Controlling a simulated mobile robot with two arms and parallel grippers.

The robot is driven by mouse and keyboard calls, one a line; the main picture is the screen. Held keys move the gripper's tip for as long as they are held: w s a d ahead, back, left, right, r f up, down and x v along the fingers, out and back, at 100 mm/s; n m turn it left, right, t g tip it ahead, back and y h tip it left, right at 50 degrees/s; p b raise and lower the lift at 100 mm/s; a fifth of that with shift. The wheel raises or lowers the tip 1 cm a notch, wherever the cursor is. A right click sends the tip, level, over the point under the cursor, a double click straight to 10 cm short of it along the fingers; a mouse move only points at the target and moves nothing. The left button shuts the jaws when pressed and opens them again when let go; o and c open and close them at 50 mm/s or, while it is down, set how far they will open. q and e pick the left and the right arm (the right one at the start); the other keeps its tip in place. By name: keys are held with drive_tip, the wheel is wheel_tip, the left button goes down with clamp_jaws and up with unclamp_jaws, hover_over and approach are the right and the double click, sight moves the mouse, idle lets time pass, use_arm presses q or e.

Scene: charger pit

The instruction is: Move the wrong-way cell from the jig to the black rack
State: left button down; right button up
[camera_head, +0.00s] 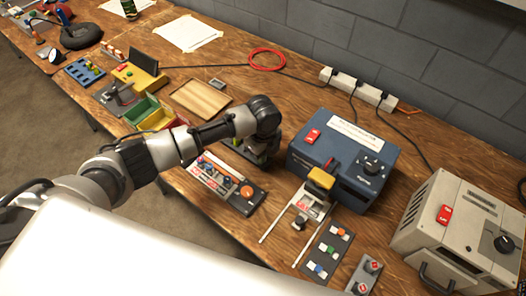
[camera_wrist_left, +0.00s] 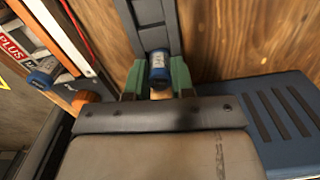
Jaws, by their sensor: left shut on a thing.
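My left gripper (camera_wrist_left: 157,82) is shut on a blue cell (camera_wrist_left: 159,66), which sits between its green fingers in the left wrist view. The black rack (camera_wrist_left: 151,14), a dark channel, lies just beyond the cell; whether they touch I cannot tell. In the head view my left gripper (camera_head: 261,157) points down between the jig and the blue charger, and the arm hides most of the rack and the held cell. The jig (camera_head: 246,202) lies in front of the gripper with blue cells in it. One of its cells (camera_wrist_left: 42,79) shows at the left wrist view's left edge.
The blue charger box (camera_head: 340,150) stands right of the gripper, and a grey unit (camera_head: 465,225) stands farther right. A slide fixture (camera_head: 307,203) and a button panel (camera_head: 326,248) lie in front. Colored bins (camera_head: 150,113) and a wooden tray (camera_head: 202,97) are to the left.

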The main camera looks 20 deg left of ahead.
use_arm(q)
drive_tip(key=shift+f, duration=0.2)
drive_tip(key=c, duration=0.9)
unclamp_jaws()
drive_tip(key=shift+r, duration=0.1)
drive_tip(key=shift+r+p, duration=3.45)
drive_tip(key=shift+p, duration=0.4)
drive_tip(key=shift+f, duration=0.1)
